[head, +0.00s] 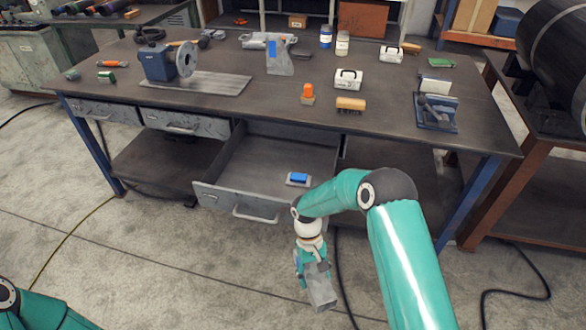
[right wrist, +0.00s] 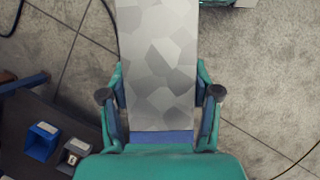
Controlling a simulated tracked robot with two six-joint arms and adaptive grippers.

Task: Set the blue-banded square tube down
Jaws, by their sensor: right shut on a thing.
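The blue-banded square tube (right wrist: 157,65) is grey with a mottled metal face, and its blue band (right wrist: 161,137) lies close to my palm in the right wrist view. My right gripper (right wrist: 160,96) is shut on it, with a finger on each side. In the head view the tube (head: 319,288) hangs from my right gripper (head: 313,268), slanting down, in front of the bench and over the concrete floor. The gripper partly hides the tube's upper end. My left gripper is out of view; only part of my left arm shows at the lower left.
The bench drawer (head: 237,199) stands open behind my right arm, with a blue-topped block (head: 298,179) in it.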

